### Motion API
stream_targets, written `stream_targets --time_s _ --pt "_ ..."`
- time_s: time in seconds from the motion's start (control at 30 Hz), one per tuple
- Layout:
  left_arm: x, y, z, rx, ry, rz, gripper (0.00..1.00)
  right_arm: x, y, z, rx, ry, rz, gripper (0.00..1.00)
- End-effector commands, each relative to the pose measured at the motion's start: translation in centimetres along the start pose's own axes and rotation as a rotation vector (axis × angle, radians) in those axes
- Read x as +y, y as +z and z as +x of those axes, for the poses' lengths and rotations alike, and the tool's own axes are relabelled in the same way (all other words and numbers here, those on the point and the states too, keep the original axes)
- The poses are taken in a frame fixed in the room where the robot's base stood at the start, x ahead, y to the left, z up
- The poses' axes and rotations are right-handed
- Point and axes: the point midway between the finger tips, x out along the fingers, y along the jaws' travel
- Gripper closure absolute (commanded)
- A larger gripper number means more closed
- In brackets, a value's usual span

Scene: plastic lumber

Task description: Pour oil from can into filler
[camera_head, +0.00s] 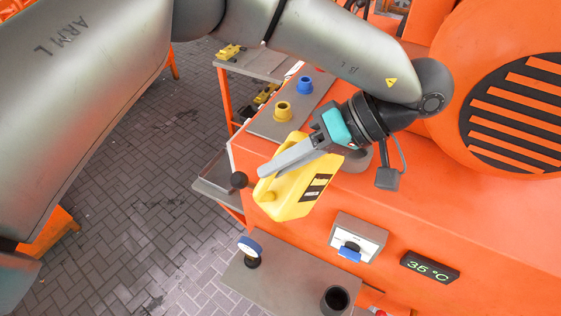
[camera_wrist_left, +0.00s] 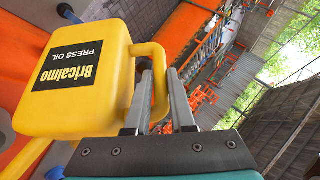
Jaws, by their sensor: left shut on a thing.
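The yellow oil can (camera_head: 305,190) is held by its handle above the orange machine. Its black label reads "Bricalmo PRESS OIL" in the left wrist view (camera_wrist_left: 85,65). My left gripper (camera_head: 268,171) is shut on the can's handle; in the left wrist view its fingers (camera_wrist_left: 158,95) stand either side of the yellow handle (camera_wrist_left: 159,85). A dark, open-topped cylinder (camera_head: 336,299), possibly the filler, stands on the grey plate at the bottom, below the can in the picture and apart from it. I cannot tell the can's exact tilt. My right gripper is not in view.
A round blue-rimmed gauge (camera_head: 250,247) stands on the lower grey plate (camera_head: 285,283). A box with a blue knob (camera_head: 349,254) and a 35 °C display (camera_head: 430,266) sit on the orange machine (camera_head: 440,205).

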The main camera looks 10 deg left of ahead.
Motion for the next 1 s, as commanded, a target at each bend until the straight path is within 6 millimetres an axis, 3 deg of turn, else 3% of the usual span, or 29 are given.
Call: stream_targets --time_s 1.0 --pt "-0.46 -0.69 -1.08 0.002 -0.055 0.028 1.00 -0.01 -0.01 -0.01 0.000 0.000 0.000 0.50"
